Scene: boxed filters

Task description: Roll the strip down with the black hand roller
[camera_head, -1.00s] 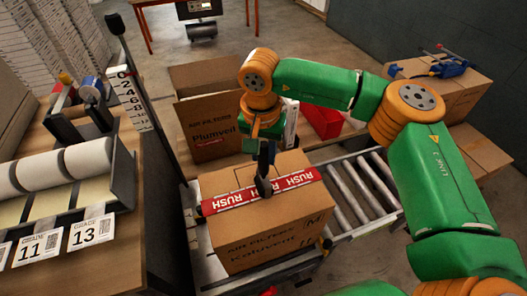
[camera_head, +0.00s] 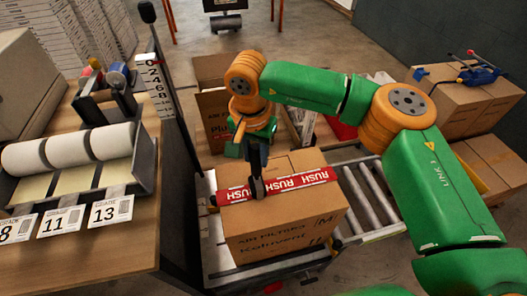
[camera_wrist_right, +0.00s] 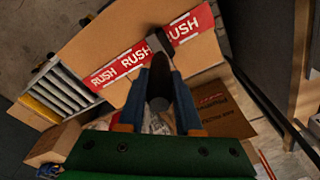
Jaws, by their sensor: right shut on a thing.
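The red RUSH strip (camera_head: 300,181) lies across the top of the closed cardboard box (camera_head: 290,219), and it also shows in the wrist view (camera_wrist_right: 133,60). My right gripper (camera_head: 257,157) is shut on the black hand roller (camera_head: 258,187), above the left part of the strip. In the wrist view my right gripper (camera_wrist_right: 160,100) holds the roller's dark handle (camera_wrist_right: 158,78), and the roller's head (camera_wrist_right: 159,43) lies over the strip, covering a bit of it. Whether the roller presses on the strip is hard to tell. My left gripper is not in view.
A roller conveyor (camera_head: 372,203) runs to the right of the box. An open Plumveil carton (camera_head: 217,120) stands behind it. On the left a bench (camera_head: 100,248) holds label rolls (camera_head: 68,150), beside an upright numbered scale (camera_head: 160,88). A blue tool (camera_head: 482,73) sits on a carton at right.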

